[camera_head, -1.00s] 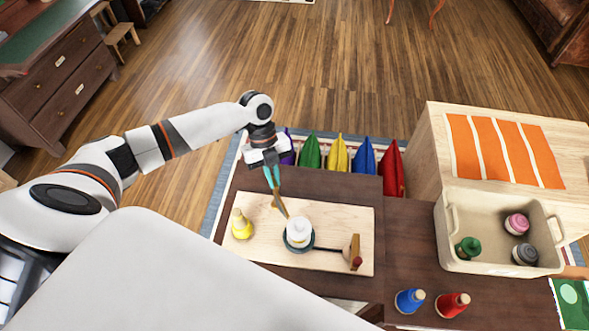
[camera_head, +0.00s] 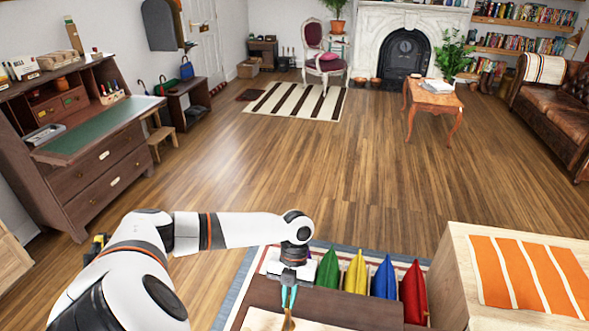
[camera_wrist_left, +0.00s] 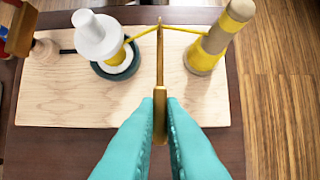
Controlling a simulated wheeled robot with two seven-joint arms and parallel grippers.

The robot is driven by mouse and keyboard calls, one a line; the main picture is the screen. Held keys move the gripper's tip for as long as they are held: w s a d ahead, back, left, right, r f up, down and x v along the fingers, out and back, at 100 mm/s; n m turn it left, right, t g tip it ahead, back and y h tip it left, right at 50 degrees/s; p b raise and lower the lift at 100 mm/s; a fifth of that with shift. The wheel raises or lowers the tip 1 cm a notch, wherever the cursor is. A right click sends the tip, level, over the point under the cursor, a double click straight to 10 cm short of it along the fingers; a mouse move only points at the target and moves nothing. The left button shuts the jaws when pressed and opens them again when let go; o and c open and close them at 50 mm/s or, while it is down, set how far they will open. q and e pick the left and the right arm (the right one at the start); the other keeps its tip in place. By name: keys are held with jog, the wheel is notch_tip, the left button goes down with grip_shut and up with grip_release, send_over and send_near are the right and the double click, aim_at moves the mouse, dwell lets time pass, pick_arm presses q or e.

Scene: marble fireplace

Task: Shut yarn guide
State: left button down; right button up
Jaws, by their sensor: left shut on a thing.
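The yarn guide (camera_wrist_left: 160,75) is a thin brass-coloured upright arm on the pale wooden board (camera_wrist_left: 60,102). My left gripper (camera_head: 288,298) is shut on it; in the left wrist view the teal fingers press on both its sides. The guide's tip (camera_head: 288,323) just shows at the bottom of the head view. Yellow yarn (camera_wrist_left: 178,29) runs from the yellow cone (camera_wrist_left: 206,55) at the right to the guide's top, then to the white spool (camera_wrist_left: 98,38) on a dark green disc. Whether the yarn sits inside the guide is unclear. My right gripper is not in view.
Green (camera_head: 328,270), yellow (camera_head: 356,273), blue (camera_head: 384,279) and red (camera_head: 414,295) pointed cloth pieces stand behind the dark table (camera_head: 340,305). A pale wooden cabinet (camera_head: 455,275) with an orange striped cloth is at the right. Wooden floor lies open beyond.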

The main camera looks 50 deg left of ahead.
pick_arm(q)
jog(key=shift+w+r, duration=0.1)
jog(key=c, duration=1.6)
grip_release()
jog(key=shift+o, duration=0.4)
jog(key=shift+w+a+r, duration=0.1)
jog(key=shift+r, duration=0.15)
jog(key=b+v, duration=0.2)
jog(key=v, duration=0.9)
jog(key=shift+r+b, duration=0.25)
jog(key=shift+b, duration=0.1)
jog(key=shift+f, duration=0.1)
